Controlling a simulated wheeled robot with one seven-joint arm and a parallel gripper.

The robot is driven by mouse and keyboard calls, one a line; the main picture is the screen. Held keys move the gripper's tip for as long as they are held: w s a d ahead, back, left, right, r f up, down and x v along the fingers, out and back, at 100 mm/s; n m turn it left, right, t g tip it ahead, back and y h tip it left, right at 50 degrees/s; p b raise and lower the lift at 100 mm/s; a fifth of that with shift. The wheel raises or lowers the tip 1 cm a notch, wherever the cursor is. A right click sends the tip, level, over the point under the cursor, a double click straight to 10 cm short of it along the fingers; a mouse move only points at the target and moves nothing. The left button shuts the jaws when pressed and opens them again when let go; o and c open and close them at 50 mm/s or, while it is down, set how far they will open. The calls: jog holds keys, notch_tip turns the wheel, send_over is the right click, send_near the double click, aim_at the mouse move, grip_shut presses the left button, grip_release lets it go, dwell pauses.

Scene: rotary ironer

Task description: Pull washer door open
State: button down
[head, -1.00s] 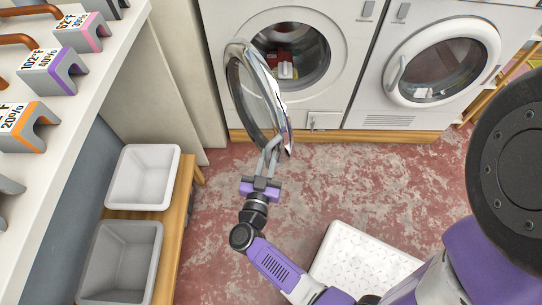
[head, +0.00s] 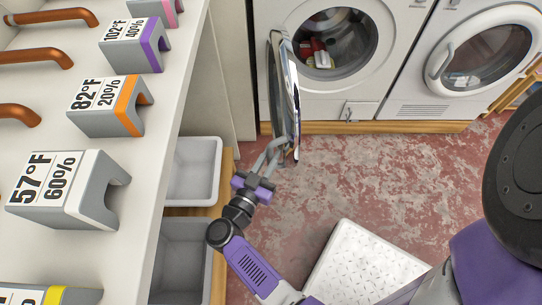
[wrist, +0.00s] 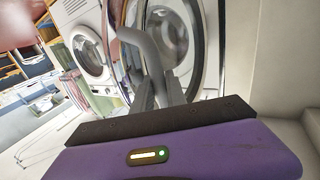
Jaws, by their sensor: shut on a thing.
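The washer (head: 391,75) stands at the back with its round drum opening uncovered. Red and white items (head: 318,54) lie inside the drum. The washer door (head: 290,98) is swung wide open to the left, standing out from the front and seen nearly edge-on. My gripper (head: 275,151) is shut on the grey door handle at the door's near edge. In the wrist view the curved grey handle (wrist: 153,52) runs between my fingers (wrist: 160,92), and the door and washer front are behind it.
A second machine (head: 481,58) with a closed white round door stands to the right. A white textured platform (head: 352,265) lies on the floor. Pale and grey bins (head: 192,172) sit on a wooden bench at left, below a shelf with labelled grey blocks (head: 105,107).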

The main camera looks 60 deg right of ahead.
jog(key=shift+w+a, duration=0.1)
jog(key=shift+w, duration=0.1)
jog(key=c, duration=1.3)
grip_release()
jog(key=shift+c, duration=0.2)
jog(key=s+a, duration=0.1)
jog(key=a, duration=0.6)
jog(key=shift+a, duration=0.35)
